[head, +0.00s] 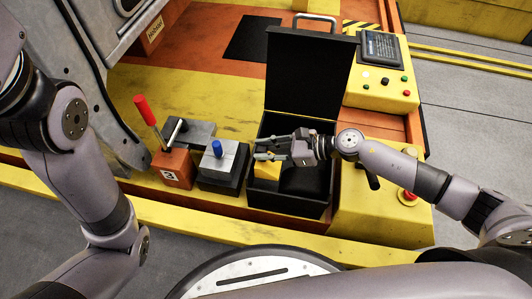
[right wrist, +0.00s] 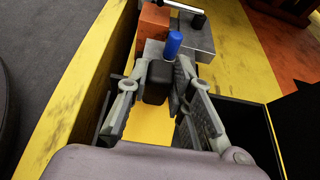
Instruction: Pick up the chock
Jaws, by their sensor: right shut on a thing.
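The yellow chock (head: 266,171) shows at the left side of the open black case (head: 322,205) in the head view, partly under the fingers. My right gripper (head: 259,149) comes in from the right over the case and is shut on the chock. In the right wrist view, the yellow chock (right wrist: 150,124) shows between the fingers of the right gripper (right wrist: 161,72). A dark block lies between the fingertips there; I cannot tell whether it is part of the chock. My left arm is at the left, with its gripper out of view.
The case's raised lid (head: 310,75) stands behind my right gripper. Left of the case are a grey block with a blue knob (head: 217,148) and an orange box with a red lever (head: 146,110). A yellow button panel (head: 385,85) stands at the right.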

